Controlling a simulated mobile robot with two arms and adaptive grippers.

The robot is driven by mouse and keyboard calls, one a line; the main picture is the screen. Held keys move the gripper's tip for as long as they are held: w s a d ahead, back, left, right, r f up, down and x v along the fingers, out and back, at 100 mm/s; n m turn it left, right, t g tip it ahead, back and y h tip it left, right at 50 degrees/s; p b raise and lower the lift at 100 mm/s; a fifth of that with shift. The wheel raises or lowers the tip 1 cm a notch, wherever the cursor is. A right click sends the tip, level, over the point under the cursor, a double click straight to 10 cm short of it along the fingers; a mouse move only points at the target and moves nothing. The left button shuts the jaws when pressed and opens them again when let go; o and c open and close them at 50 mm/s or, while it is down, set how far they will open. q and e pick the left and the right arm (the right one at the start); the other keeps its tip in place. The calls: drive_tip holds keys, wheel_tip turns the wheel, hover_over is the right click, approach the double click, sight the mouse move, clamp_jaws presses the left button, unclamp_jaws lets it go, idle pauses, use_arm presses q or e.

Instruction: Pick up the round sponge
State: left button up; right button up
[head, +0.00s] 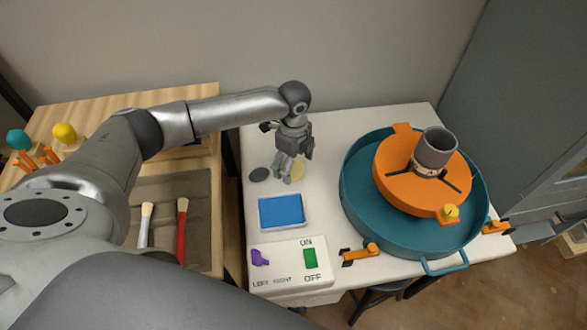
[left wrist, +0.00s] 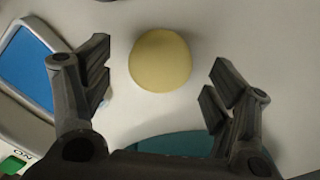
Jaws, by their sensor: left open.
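The round sponge (left wrist: 160,60) is a pale yellow disc lying on the white table. In the left wrist view it sits just ahead of my fingertips, centred between them, with nothing touching it. My left gripper (left wrist: 157,85) is open and empty, with one finger on each side. My right gripper is not in view.
A blue pad in a tray (head: 282,211) and a dark disc (head: 259,175) lie close by. A control panel (head: 288,285) with a green switch is at the front. A teal basin (head: 358,212) with an orange wheel (head: 395,182) and grey cylinder (head: 435,150) stands right.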

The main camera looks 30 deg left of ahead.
use_arm(q)
drive_tip(key=shift+f, duration=0.85)
drive_tip(key=c, duration=0.9)
drive_tip(key=shift+r, duration=0.2)
drive_tip(key=shift+r, duration=0.25)
wheel_tip(320, 180, up, 2)
drive_tip(key=shift+w+r, duration=0.1)
drive_tip(key=shift+r, duration=0.05)
drive_tip(key=s+d+r, duration=0.1)
drive_tip(key=s+r, duration=0.2)
drive_tip(key=s, duration=0.1)
drive_tip(key=s+d+r, duration=0.2)
drive_tip(key=s+r, duration=0.1)
drive_tip(key=s, duration=0.2)
drive_tip(key=s+d+r, duration=0.1)
drive_tip(key=s+r, duration=0.3)
drive_tip(key=shift+s+d, duration=0.15)
drive_tip(key=shift+s, duration=0.1)
